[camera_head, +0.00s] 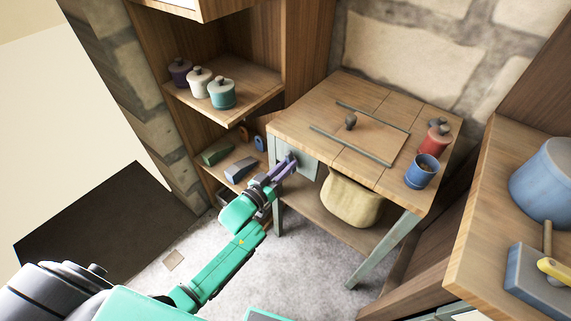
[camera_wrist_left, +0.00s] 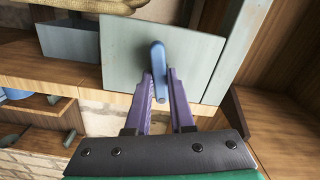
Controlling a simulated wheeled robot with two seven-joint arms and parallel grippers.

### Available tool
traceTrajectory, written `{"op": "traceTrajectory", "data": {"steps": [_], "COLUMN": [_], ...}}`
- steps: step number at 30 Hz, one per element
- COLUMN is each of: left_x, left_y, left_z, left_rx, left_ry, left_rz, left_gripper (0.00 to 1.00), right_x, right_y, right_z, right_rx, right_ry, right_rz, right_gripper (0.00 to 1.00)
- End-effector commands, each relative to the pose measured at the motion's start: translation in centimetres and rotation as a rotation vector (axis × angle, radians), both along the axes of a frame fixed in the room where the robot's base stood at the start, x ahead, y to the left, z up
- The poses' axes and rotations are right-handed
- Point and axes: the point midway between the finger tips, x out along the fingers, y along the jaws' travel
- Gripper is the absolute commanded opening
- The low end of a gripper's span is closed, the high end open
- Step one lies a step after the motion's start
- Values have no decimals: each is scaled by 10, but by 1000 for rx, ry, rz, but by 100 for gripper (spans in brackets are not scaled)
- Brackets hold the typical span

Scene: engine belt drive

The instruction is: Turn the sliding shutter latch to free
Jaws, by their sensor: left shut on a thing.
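A wooden sliding shutter (camera_head: 372,136) with a dark knob (camera_head: 350,121) lies between two grey rails on the table top. A grey-blue panel (camera_head: 311,168) is fixed at the table's left front side, and it fills the upper middle of the left wrist view (camera_wrist_left: 190,50). A blue lever, which looks like the latch (camera_wrist_left: 158,65), stands out from this panel. My left gripper (camera_head: 290,162) is at the panel, its purple fingers shut on the lever from both sides. In the left wrist view the lever is near upright. My right gripper is not in view.
A beige sack (camera_head: 350,199) hangs under the table (camera_head: 292,119). A red pot (camera_head: 434,138) and a blue cup (camera_head: 422,171) stand at its right end. Shelves (camera_head: 261,82) with several jars and blocks are at the left. A counter at the right holds a blue pot (camera_head: 548,184).

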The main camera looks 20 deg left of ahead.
Motion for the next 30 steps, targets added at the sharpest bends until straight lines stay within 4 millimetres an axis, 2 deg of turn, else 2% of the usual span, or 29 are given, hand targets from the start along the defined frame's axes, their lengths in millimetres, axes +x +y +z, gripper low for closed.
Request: {"op": "traceTrajectory", "data": {"steps": [12, 30], "left_x": [-1, -1], "left_y": [-3, -2], "left_z": [-3, -4], "left_rx": [222, 268], "left_ry": [-82, -98], "left_rz": [-3, -2], "left_gripper": [0, 0], "right_x": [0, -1], "right_y": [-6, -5], "right_z": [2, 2], "right_rx": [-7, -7], "right_ry": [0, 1], "right_rz": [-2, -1], "right_gripper": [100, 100]}}
